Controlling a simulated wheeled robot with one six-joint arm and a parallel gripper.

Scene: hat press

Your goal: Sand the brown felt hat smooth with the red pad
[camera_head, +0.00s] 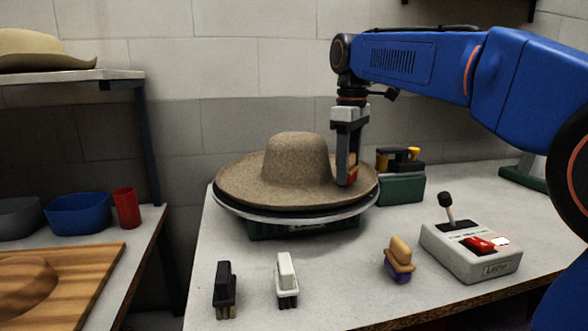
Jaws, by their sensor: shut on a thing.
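The brown felt hat (293,160) sits upright, crown up, on a round metal-rimmed turntable (245,214) with a dark green base. My gripper (348,170) points down over the right side of the brim. It is shut on the red pad (351,177), whose tan upper part shows between the fingers. The red underside is at the brim's surface on the right of the crown. The fingers hide most of the pad, and I cannot tell for sure whether it touches the felt.
A black brush (226,290), a white brush (287,280) and a purple pad with tan handle (399,260) stand in front. A lever control box (470,250) is at right. A green box (400,188) stands behind my gripper. A shelf (100,76) is at left.

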